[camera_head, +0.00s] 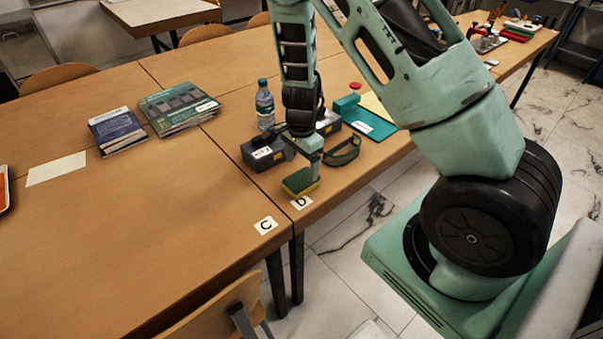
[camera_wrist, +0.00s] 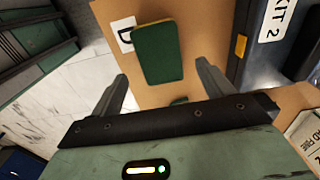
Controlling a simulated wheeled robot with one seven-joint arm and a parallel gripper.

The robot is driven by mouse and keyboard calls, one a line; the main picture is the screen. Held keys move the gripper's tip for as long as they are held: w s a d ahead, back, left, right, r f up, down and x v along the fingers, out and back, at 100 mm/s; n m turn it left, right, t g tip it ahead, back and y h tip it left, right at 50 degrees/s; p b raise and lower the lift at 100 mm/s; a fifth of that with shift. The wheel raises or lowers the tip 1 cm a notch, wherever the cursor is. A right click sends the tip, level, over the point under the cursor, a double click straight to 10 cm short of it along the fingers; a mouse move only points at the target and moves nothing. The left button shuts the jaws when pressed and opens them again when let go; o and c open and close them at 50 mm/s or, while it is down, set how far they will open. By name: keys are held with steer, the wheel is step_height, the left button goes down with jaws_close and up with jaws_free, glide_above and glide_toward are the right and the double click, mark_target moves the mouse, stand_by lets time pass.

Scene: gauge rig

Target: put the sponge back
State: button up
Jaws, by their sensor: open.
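The sponge (camera_head: 299,182) is a green and yellow block lying near the front edge of the table, beside the card marked D (camera_head: 301,202). In the wrist view the sponge (camera_wrist: 160,53) shows its dark green top, with a thin yellow edge, and the D card (camera_wrist: 123,36) is at its left. My gripper (camera_head: 313,171) points down close to the sponge. In the wrist view my gripper (camera_wrist: 163,84) is open and empty, and the sponge lies beyond its fingertips. A small green bit (camera_wrist: 179,101) shows between the fingers, mostly hidden.
A dark box (camera_head: 265,152) stands just behind the sponge; a KIT 2 label (camera_wrist: 277,20) shows in the wrist view. A bottle (camera_head: 264,105), a green strap (camera_head: 343,151) and a teal folder (camera_head: 368,122) are nearby.

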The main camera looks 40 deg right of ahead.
mark_target(301, 179)
step_height(301, 179, up, 5)
steer(key=s+a+r+n+y, duration=0.1)
steer(key=s+a+r+n, duration=0.15)
steer(key=a, duration=0.35)
steer(key=s+a+r+n+y, duration=0.1)
steer(key=a+r+n, duration=0.3)
steer(key=a, duration=0.2)
steer(key=s+a+r+n, duration=0.5)
steer(key=s+a+n, duration=0.1)
steer(key=s+n, duration=0.3)
steer(key=s+a+r+n+h, duration=0.1)
steer(key=s+a+r+n, duration=0.4)
steer(key=s+n, duration=0.5)
steer(key=shift+s+a+r, duration=0.25)
steer(key=shift+s+a, duration=0.45)
steer(key=shift+s, duration=0.15)
